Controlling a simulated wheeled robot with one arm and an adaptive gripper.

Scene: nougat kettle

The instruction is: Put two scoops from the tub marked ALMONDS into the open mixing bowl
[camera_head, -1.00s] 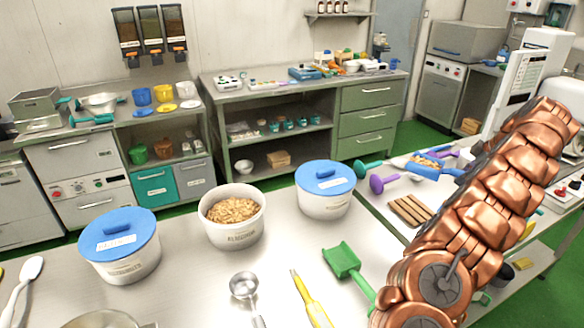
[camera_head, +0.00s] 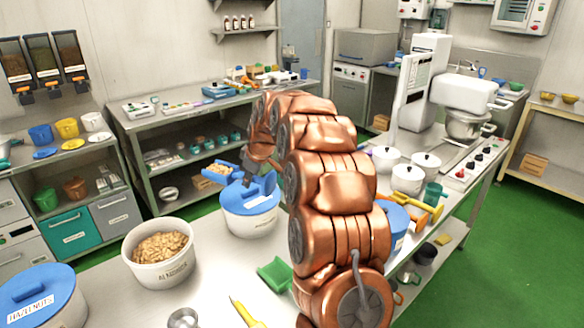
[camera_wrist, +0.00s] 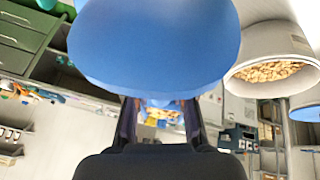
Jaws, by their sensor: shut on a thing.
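The open white tub marked ALMONDS (camera_head: 163,270) stands on the near table, full of nuts; it also shows in the wrist view (camera_wrist: 250,35). My gripper (camera_head: 248,172) is raised behind the blue-lidded tub. It is shut on a blue scoop (camera_head: 232,174) whose pan holds nuts.
A tub marked HAZELNUTS (camera_head: 35,300) is at left. A green scoop (camera_head: 274,275) lies in front. White lidded pots (camera_head: 407,178) stand on the right table.

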